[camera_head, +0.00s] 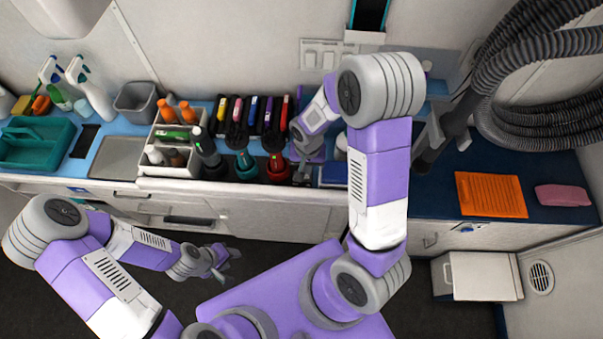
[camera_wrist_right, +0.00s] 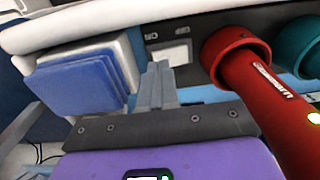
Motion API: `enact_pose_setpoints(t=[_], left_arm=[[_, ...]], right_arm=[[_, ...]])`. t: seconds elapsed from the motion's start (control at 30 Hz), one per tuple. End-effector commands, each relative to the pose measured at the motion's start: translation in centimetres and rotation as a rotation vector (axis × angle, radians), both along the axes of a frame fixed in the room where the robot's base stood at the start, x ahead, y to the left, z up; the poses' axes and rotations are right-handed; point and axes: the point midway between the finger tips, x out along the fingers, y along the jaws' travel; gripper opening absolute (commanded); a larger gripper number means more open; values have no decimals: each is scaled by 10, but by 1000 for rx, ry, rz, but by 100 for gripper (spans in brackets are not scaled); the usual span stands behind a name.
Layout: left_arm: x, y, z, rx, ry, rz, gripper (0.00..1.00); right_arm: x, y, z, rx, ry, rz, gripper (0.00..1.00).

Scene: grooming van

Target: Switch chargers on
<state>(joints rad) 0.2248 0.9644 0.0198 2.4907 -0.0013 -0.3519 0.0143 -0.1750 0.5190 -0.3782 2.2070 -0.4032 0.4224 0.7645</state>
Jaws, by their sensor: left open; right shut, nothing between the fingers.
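The charger row stands on the counter in the head view, with a black clipper (camera_head: 205,148), a teal clipper (camera_head: 241,158) and a red clipper (camera_head: 274,160) upright in it. My right gripper (camera_head: 301,172) is at the row's right end, just right of the red clipper. In the right wrist view, the right gripper's fingers (camera_wrist_right: 158,86) are shut and empty, pointing at a dark panel (camera_wrist_right: 190,72) with a pale rectangle (camera_wrist_right: 170,54). Contact cannot be told. The red clipper (camera_wrist_right: 268,100) is right of the fingers. My left gripper (camera_head: 216,263) is open and empty, low before the cabinets.
A blue pad stack (camera_wrist_right: 80,80) is left of the fingers in the wrist view. A bottle caddy (camera_head: 165,170) stands left of the chargers. Colored-label cases (camera_head: 252,112) stand behind. An orange mat (camera_head: 490,195) and pink cloth (camera_head: 562,195) lie on the right counter.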

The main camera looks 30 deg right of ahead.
Motion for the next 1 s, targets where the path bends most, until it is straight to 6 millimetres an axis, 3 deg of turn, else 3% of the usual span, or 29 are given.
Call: enact_pose_setpoints(t=[1.0], left_arm=[[0, 0, -14, 0, 0, 0, 43]], right_arm=[[0, 0, -16, 0, 0, 0, 0]])
